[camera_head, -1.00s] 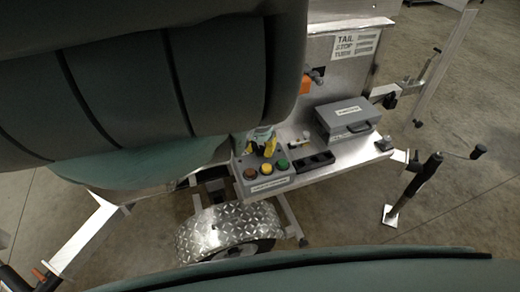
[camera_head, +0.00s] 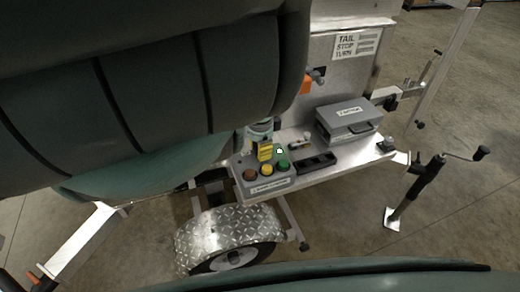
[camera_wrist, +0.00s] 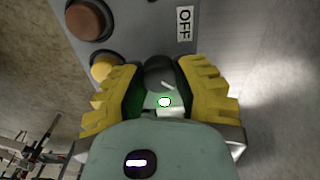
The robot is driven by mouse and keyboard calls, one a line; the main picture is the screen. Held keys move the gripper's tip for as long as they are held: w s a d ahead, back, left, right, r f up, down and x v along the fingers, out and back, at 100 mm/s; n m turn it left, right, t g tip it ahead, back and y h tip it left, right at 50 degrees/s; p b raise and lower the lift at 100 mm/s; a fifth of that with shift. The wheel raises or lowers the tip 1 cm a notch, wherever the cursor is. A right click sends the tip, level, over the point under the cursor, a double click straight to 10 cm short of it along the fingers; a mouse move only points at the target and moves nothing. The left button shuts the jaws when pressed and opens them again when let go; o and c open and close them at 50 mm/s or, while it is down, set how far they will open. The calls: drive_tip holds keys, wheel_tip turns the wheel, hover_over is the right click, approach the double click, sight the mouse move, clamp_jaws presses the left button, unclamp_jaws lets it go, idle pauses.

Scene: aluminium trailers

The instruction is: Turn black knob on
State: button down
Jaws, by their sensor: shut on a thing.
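The grey control box (camera_head: 252,186) sits on the trailer's metal deck, with brown, yellow and green buttons along its front. My gripper (camera_head: 266,153) reaches down onto its top, partly hidden by my arm. In the wrist view, my gripper's yellow fingers (camera_wrist: 160,95) are shut on the black knob (camera_wrist: 158,72), one on each side. The knob has a pale pointer line lying at a slant. An "OFF" label (camera_wrist: 184,24) is beside it on the panel.
A grey case (camera_head: 347,117) stands on the deck to the right, with a black tray (camera_head: 316,163) before it. An orange part (camera_head: 307,86) hangs at the upright panel. The diamond-plate fender (camera_head: 222,232) is below the box.

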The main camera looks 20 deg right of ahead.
drive_tip(key=shift+m, duration=0.4)
drive_tip(key=c, duration=0.6)
unclamp_jaws()
wheel_tip(320, 180, up, 7)
drive_tip(key=shift+w+f, duration=0.15)
drive_tip(key=shift+r, duration=0.35)
idle(0.5)
